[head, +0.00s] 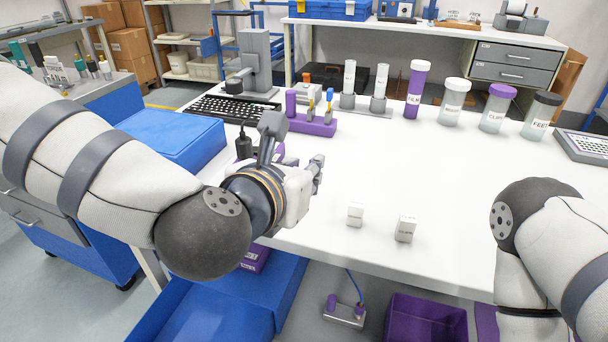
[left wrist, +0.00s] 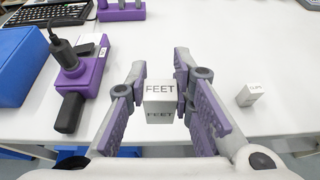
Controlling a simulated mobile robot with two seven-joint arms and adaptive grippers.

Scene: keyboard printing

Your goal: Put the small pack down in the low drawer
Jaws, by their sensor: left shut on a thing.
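My left gripper (left wrist: 160,100) is shut on a small white pack (left wrist: 160,98) marked FEET, held between its fingers over the white table. In the head view the left hand (head: 312,176) is above the table's left part and hides the held pack. A blue, open drawer-like bin (head: 215,312) shows low at the bottom left, below the table edge; I cannot tell for certain that it is the low drawer. Part of my right arm shows at the right, but its gripper is out of view.
Two more small white packs stand on the table (head: 450,185), one left (head: 355,214) and one right (head: 405,228). A purple holder (head: 312,124), keyboard (head: 232,109) and several jars stand farther back. A purple bin (head: 424,318) is below the front edge. The table's middle is clear.

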